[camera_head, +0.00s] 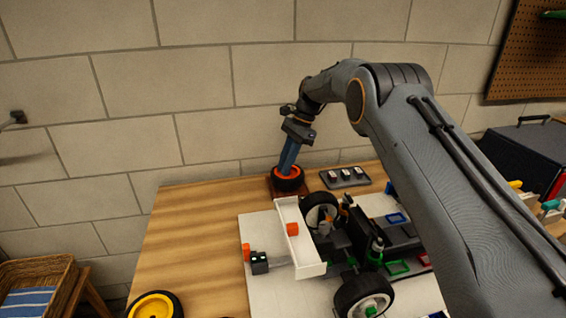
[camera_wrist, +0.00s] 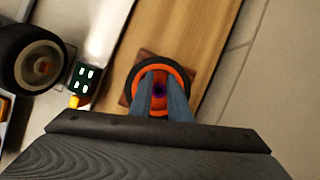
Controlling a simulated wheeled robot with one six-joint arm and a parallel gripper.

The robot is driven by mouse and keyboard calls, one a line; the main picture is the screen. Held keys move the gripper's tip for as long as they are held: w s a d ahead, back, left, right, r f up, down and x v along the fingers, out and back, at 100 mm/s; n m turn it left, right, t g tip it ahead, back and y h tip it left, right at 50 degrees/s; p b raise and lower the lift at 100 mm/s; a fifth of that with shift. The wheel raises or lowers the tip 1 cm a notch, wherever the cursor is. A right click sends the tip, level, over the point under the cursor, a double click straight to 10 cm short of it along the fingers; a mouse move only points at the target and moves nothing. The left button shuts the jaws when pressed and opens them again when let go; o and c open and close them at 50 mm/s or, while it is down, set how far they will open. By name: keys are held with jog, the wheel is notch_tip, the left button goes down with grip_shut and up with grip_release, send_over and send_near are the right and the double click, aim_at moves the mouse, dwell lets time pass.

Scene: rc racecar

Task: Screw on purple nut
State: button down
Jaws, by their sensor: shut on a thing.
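The purple nut (camera_wrist: 158,89) shows as a small dark purple spot between my fingertips in the wrist view. It sits at the centre of an orange wheel (camera_wrist: 147,105) with a black tyre. My gripper (camera_wrist: 160,82) has long blue fingers and is shut on the nut. In the head view my gripper (camera_head: 287,172) reaches down into the middle of the orange wheel (camera_head: 276,180), at the back of the table. The nut is hidden there, and how far it is threaded cannot be seen. The wheel lies flat on a dark reddish-brown block (camera_head: 273,191).
The racecar (camera_head: 345,235), with a white rear wing (camera_head: 297,238) and black wheels, stands on a white board in front. A grey tray (camera_head: 345,177) with small parts lies right of the orange wheel. A yellow wheel (camera_head: 156,306) lies front left. The table's left side is mostly clear.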

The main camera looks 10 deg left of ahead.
jog(key=c, duration=2)
grip_release()
jog(key=shift+w+d+f, duration=0.1)
jog(key=shift+d+f, duration=0.05)
jog(key=shift+d, duration=0.4)
jog(key=o, duration=0.4)
jog(key=shift+w+d, duration=0.1)
jog(key=shift+d, duration=0.15)
jog(key=shift+a, duration=0.45)
jog(key=shift+s+a, duration=0.1)
jog(key=shift+s, duration=0.1)
jog(key=shift+c, duration=1)
jog(key=shift+w+r, duration=0.1)
jog(key=shift+r, duration=0.25)
jog(key=shift+f+b, duration=0.1)
jog(key=shift+b, duration=0.5)
